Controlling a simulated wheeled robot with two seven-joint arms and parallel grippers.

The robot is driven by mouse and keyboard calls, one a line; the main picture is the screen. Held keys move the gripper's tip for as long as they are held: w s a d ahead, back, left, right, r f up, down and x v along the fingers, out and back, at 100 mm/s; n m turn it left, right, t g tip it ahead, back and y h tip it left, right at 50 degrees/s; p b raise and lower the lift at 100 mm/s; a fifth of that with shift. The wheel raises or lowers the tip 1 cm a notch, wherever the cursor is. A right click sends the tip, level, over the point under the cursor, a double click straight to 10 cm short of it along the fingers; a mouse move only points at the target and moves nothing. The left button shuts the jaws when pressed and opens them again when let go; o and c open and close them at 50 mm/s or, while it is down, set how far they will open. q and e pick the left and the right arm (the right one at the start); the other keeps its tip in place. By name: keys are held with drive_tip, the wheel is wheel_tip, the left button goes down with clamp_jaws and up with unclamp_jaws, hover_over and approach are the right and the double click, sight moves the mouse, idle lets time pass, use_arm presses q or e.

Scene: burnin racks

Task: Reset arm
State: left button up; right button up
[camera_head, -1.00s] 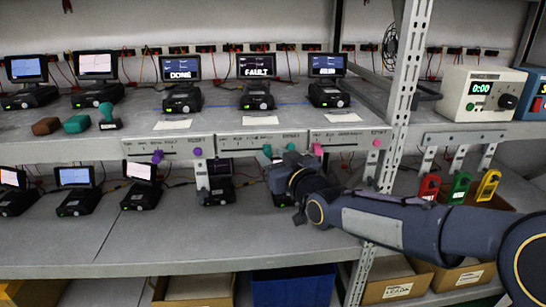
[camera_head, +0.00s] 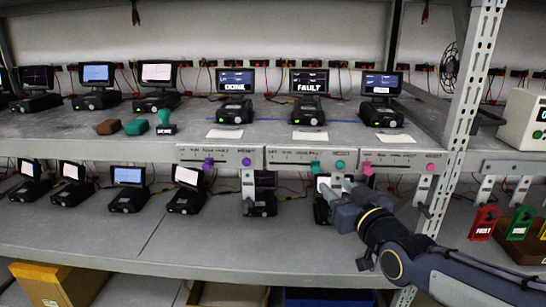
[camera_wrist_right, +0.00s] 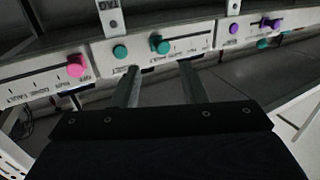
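My right gripper (camera_head: 335,185) reaches in from the lower right in the head view. It is just below and in front of the middle control panel (camera_head: 290,158), which has a teal slider knob (camera_head: 315,167) and a teal button (camera_head: 340,165). In the right wrist view the gripper's two fingers (camera_wrist_right: 160,85) stand apart with nothing between them. The teal slider knob (camera_wrist_right: 160,44) and teal button (camera_wrist_right: 120,51) show beyond the fingertips there, with a visible gap. My left gripper is in neither view.
Left panel (camera_head: 220,162) has purple controls; right panel (camera_head: 400,169) has pink ones. Screened devices line both shelves, including DONE (camera_head: 235,95) and FAULT (camera_head: 308,95). The lower shelf's front left is bare.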

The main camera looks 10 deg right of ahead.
drive_tip(key=s+a+f+m+g+y, duration=0.1)
drive_tip(key=s+a+f+m+g, duration=0.1)
drive_tip(key=s+f+g, duration=0.65)
drive_tip(key=s+a+f+m+g+y, duration=0.1)
drive_tip(key=s+a+f+g, duration=0.25)
drive_tip(key=s+f, duration=1)
drive_tip(key=s+r+p, duration=0.3)
drive_tip(key=r+p, duration=0.9)
drive_tip(key=r, duration=0.4)
drive_tip(key=shift+s+d+r+p, duration=0.15)
drive_tip(key=shift+s+d+p, duration=0.2)
drive_tip(key=shift+s+p, duration=0.05)
